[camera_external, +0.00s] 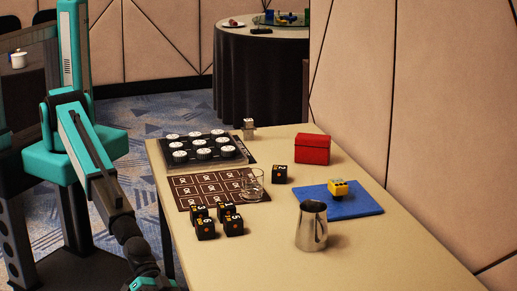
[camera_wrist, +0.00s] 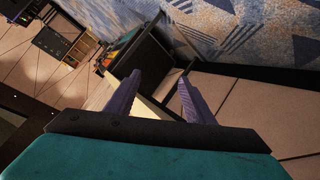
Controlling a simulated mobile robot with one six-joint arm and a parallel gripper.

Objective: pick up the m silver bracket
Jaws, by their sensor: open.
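A small silver-grey block-like piece (camera_external: 249,129) stands at the far edge of the table, behind the black tray; it looks like the silver bracket, but it is too small to read any mark. My gripper (camera_wrist: 159,77) shows in the wrist view with its two purple fingers apart and nothing between them. In the external view my arm reaches down at the lower left, beside the table's left edge, far from the silver piece. The fingertips are out of that picture. I cannot make out the silver piece in the wrist view.
The table (camera_external: 375,258) holds a black tray (camera_external: 235,162) of white-topped discs, a brown grid mat (camera_external: 186,203), a glass (camera_external: 252,185), black numbered cubes (camera_external: 205,229), a red box (camera_external: 312,149), a metal pitcher (camera_external: 311,228) and a yellow block (camera_external: 341,189) on a blue mat (camera_external: 365,205).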

